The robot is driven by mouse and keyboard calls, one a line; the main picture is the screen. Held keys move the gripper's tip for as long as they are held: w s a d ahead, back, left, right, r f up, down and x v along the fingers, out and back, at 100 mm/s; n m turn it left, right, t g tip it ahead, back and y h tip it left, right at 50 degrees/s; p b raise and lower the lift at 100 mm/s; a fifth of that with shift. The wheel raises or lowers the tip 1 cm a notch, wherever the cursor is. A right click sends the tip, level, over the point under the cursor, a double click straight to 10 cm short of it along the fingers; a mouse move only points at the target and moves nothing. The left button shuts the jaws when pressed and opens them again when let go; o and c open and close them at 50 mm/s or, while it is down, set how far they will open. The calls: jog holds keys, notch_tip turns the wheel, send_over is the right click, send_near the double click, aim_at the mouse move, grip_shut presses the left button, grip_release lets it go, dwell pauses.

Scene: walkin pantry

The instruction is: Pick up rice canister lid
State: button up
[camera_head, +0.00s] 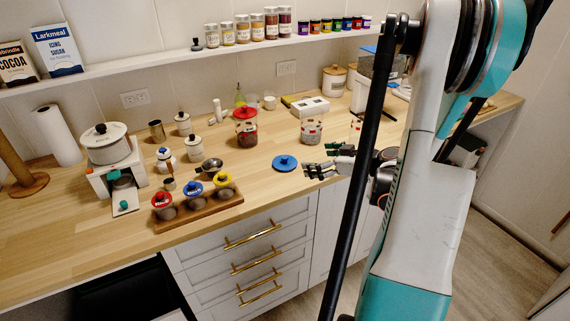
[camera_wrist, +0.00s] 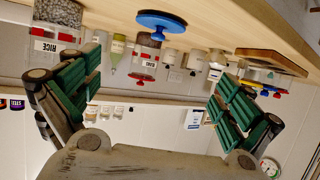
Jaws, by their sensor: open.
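A blue round lid with a knob (camera_head: 285,162) lies flat on the wooden counter near its front edge. It also shows in the wrist view (camera_wrist: 160,20), which is upside down, with its knob pointing down in the picture. A clear canister (camera_head: 311,131) stands behind and right of the lid with no lid on it; its label reads RICE in the wrist view (camera_wrist: 58,28). My gripper (camera_head: 320,161) is just right of the lid, low over the counter. Its two green-padded fingers (camera_wrist: 158,98) are spread wide and empty, and the lid lies beyond them.
A red-lidded jar (camera_head: 246,130) stands behind left of the lid. A wooden tray (camera_head: 205,214) holds small jars with red, blue and yellow lids to the left. A white box (camera_head: 310,107) stands further back. The counter (camera_head: 262,178) around the lid is clear.

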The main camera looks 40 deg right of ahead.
jog(key=shift+w+f, duration=0.15)
jog(key=shift+f, duration=0.3)
jog(key=b, duration=0.2)
send_near(287, 158)
jog(key=x, duration=0.4)
jog(key=shift+w+a, duration=0.2)
jog(key=shift+w, duration=0.05)
jog(key=b+x, duration=0.1)
jog(key=x, duration=0.1)
jog(key=b+x, duration=0.1)
jog(key=x, duration=0.2)
jog(key=shift+w+d+f, duration=0.1)
jog(key=shift+d+f, duration=0.05)
jog(key=shift+d, duration=0.05)
jog(key=c, duration=1.1)
